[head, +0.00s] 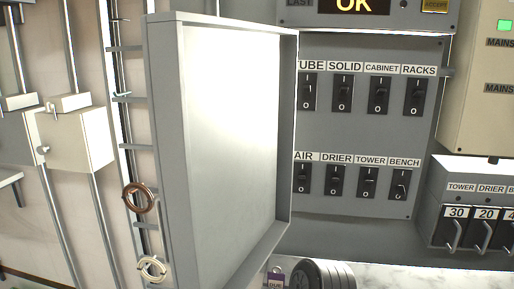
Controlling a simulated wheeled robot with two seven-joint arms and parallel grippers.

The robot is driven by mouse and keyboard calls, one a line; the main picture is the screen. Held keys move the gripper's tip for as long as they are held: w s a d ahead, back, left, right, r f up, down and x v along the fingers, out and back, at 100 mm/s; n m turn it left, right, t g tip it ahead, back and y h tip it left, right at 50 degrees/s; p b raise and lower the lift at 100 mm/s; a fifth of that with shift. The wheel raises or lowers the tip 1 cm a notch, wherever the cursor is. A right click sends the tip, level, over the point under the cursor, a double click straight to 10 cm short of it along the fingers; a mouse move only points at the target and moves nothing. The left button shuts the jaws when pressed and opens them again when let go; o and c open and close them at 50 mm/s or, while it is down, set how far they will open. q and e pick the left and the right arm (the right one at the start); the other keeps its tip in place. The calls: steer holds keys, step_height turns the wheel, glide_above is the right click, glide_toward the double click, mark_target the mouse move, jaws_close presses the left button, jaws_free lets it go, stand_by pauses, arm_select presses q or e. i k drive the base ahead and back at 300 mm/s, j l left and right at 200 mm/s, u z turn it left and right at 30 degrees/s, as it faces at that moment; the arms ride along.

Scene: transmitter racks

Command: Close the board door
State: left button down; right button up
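The board door (235,130) is a grey metal panel with a raised rim, standing open at the centre of the head view. Its pale inner face is turned to the right. Behind it to the right is the grey switch board (360,130), with two rows of black switches labelled TUBE, SOLID, CABINET, RACKS and AIR, DRIER, TOWER, BENCH. The door overlaps the board's left part. The hinge edge cannot be made out for certain. Neither gripper shows in the head view.
A ladder-like rail (130,150) with a brown ring (139,197) and a cream ring (152,269) stands left of the door. White boxes on pipes (78,138) are further left. A breaker box (470,205) is at right. Dark round discs (318,275) sit on the shelf below.

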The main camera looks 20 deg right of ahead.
mark_target(222, 92)
steer(key=i+j+z, duration=0.15)
steer(key=z, duration=0.3)
steer(key=i+j+z, duration=0.2)
steer(key=z, duration=0.2)
steer(key=i+j+z, duration=0.25)
steer(key=z, duration=0.2)
steer(key=i+j+z, duration=0.1)
steer(key=j+z, duration=0.35)
steer(key=i+j+z, duration=0.1)
steer(key=j+z, duration=0.35)
steer(key=k+j+z, duration=0.35)
steer(key=k+j, duration=0.2)
steer(key=k+j+z, duration=0.35)
steer(key=k, duration=0.3)
steer(key=j+z, duration=0.2)
steer(key=j, duration=0.55)
